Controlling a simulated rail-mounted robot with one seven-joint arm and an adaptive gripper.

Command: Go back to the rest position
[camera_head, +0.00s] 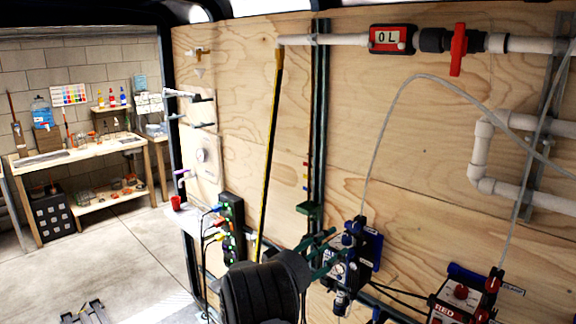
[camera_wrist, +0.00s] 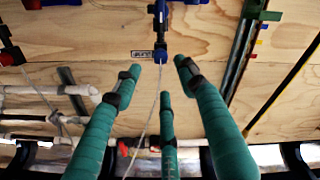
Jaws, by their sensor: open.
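My gripper (camera_head: 322,252) is at the lower middle of the head camera view, with its green fingers pointing right toward a blue and black wall device (camera_head: 352,252) with a round gauge. In the wrist view, the green-wrapped fingers of my gripper (camera_wrist: 160,76) are spread apart with nothing held between them. A blue and black fitting (camera_wrist: 160,22) shows beyond the fingertips there, with a thin pale tube hanging past it. Whether any finger touches the device is unclear.
The plywood wall (camera_head: 400,150) carries white pipes (camera_head: 485,150), a red valve handle (camera_head: 458,48) and a red meter (camera_head: 392,39). A red-labelled box (camera_head: 462,298) is at lower right. A workbench (camera_head: 80,150) stands far left, with open floor (camera_head: 120,240) before it.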

